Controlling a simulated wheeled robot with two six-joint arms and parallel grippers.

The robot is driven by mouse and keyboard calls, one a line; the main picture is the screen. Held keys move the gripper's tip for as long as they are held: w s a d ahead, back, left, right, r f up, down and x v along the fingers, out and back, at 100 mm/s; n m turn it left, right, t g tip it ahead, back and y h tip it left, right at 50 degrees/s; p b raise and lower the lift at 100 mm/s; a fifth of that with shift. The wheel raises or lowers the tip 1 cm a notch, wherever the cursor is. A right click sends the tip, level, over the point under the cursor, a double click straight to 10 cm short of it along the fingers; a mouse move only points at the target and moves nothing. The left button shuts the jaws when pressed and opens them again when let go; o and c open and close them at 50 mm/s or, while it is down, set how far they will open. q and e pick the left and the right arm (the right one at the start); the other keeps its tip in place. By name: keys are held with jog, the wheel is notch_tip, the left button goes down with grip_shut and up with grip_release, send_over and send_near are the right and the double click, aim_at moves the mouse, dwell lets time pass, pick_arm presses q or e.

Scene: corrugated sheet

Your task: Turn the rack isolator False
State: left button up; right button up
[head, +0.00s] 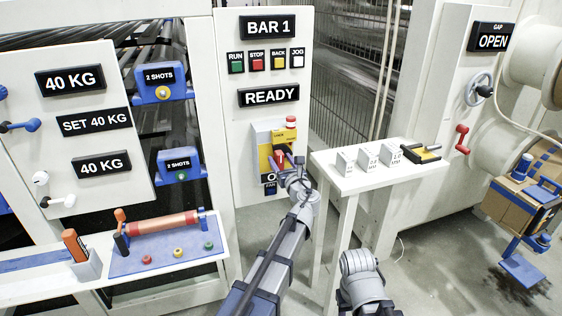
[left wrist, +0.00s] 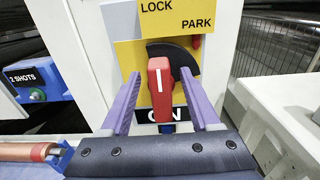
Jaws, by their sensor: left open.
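The rack isolator is a yellow plate (head: 264,150) low on the white BAR 1 panel, with LOCK, PARK and ON labels in the left wrist view. Its red handle (left wrist: 160,92), marked with a white line, stands upright with its lower end over the ON label (left wrist: 179,114). A black sector (left wrist: 184,60) shows behind the handle. My left gripper (left wrist: 160,74) is open, with one purple finger on each side of the handle and visible gaps between. In the head view my left gripper (head: 288,174) covers part of the plate and the ON label. My right gripper is not in view.
The READY display (head: 269,95) and several buttons sit above the isolator. A white side table (head: 345,180) with small blocks stands close on the right. A blue tray (head: 165,258) with a copper-coloured roller lies at the left.

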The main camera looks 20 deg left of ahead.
pick_arm(q)
jog(key=shift+c, duration=0.2)
grip_shut()
dwell(0.3)
